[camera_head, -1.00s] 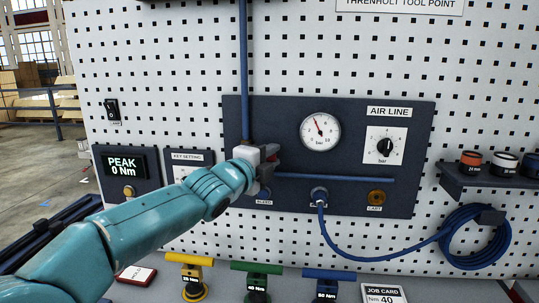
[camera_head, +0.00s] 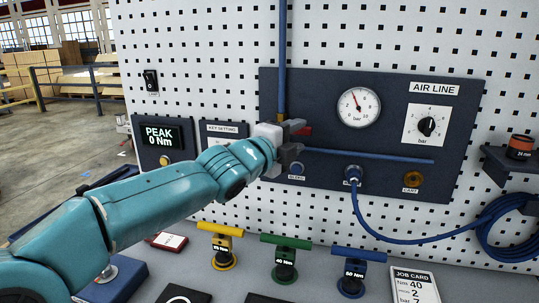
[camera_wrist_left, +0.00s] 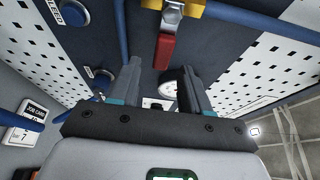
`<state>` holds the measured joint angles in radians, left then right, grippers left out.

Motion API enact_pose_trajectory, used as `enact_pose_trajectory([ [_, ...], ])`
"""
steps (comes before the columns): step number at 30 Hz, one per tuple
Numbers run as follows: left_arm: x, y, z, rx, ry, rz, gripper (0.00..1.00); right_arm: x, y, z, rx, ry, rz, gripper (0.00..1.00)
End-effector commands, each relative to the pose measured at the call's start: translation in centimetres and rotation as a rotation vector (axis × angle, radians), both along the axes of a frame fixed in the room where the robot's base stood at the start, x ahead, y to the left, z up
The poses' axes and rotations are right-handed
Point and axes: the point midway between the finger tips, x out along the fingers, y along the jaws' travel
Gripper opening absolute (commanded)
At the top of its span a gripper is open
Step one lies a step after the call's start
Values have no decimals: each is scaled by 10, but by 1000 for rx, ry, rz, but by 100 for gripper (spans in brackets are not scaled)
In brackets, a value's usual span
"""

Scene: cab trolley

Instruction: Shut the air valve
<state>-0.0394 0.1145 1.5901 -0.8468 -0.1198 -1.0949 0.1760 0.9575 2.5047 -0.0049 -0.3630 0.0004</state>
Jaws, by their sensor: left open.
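The air valve's red handle (camera_head: 305,131) shows in the head view at the left of the dark air line panel, partly hidden by my left gripper. In the left wrist view the red handle (camera_wrist_left: 165,50) hangs from a metal valve body (camera_wrist_left: 172,15) with brass-coloured fittings. My left gripper (camera_head: 293,147) is in front of the valve, with its fingers pointing at the panel. In the wrist view its fingers (camera_wrist_left: 160,68) are apart, with the handle showing between and beyond them. I cannot tell whether a finger touches the handle. My right gripper is out of view.
A pressure gauge (camera_head: 358,107), a regulator knob (camera_head: 427,126) and a blue horizontal pipe (camera_head: 370,156) are right of the valve. A blue hose (camera_head: 375,233) loops below. Yellow (camera_head: 222,230), green (camera_head: 286,242) and blue (camera_head: 358,256) T-handled tools stand on the bench.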

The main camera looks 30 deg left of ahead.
Motion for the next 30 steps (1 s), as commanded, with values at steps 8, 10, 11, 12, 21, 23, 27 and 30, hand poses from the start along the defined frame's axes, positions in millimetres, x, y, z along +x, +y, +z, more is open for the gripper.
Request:
enact_pose_trajectory([
  [8, -75, 11, 3, 2, -1, 2, 47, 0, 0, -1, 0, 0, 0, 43],
  [10, -88, 13, 2, 1, 0, 2, 47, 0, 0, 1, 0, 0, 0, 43],
  [11, -93, 13, 2, 2, 0, 1, 47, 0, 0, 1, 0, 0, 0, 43],
  [12, -99, 14, 3, 1, 0, 1, 47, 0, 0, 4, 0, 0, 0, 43],
  [21, -116, 16, 0, 0, 2, 0, 47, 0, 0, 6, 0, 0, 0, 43],
  [23, -116, 16, 0, 0, 2, 0, 47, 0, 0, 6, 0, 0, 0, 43],
  [27, -115, 16, 0, 1, 1, 0, 47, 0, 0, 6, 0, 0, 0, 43],
  [30, -115, 16, 0, 1, 1, 0, 47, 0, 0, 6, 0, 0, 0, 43],
])
